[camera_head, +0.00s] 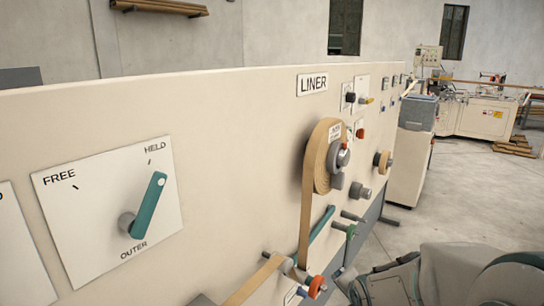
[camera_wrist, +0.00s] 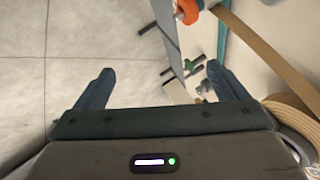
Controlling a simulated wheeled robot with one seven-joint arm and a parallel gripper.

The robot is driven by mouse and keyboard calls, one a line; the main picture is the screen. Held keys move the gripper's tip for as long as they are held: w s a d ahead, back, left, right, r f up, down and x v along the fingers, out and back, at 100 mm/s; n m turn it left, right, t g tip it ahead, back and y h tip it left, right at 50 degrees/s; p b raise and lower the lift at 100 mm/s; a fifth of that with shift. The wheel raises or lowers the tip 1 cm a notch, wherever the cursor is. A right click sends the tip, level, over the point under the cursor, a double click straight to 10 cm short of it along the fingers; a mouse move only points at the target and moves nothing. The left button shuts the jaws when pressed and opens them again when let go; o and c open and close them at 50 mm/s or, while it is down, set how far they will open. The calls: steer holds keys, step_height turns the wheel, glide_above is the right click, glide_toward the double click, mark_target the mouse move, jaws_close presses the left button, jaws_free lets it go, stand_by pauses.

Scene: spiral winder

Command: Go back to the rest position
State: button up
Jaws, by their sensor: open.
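In the wrist view my gripper (camera_wrist: 162,82) is open, its two blue-grey fingers wide apart with nothing between them. Its right finger appears close to the machine's side, but I cannot tell whether it touches. In the head view grey parts of my arm fill the lower right corner, in front of the machine panel (camera_head: 235,120); the fingertips are not clear there. A teal lever (camera_head: 149,205) on the left dial points up toward HELD.
The panel carries a tan liner roll (camera_head: 321,160), whose strip runs down past an orange-red knob (camera_head: 316,286). A green-handled part (camera_head: 351,231) sticks out nearby. Grey floor (camera_head: 450,205) is open to the right. A beige cabinet (camera_head: 408,165) and another machine (camera_head: 485,117) stand behind.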

steer(key=s+a+r+n+g+p, duration=0.2)
steer(key=s+r+n, duration=0.3)
steer(key=s, duration=0.3)
steer(key=s+a+r+n+g+p, duration=0.2)
steer(key=s+r+n, duration=0.3)
steer(key=s, duration=0.3)
steer(key=shift+s+r+g+y+p, duration=0.3)
steer(key=shift+r+g+y, duration=0.1)
steer(key=shift+g, duration=0.3)
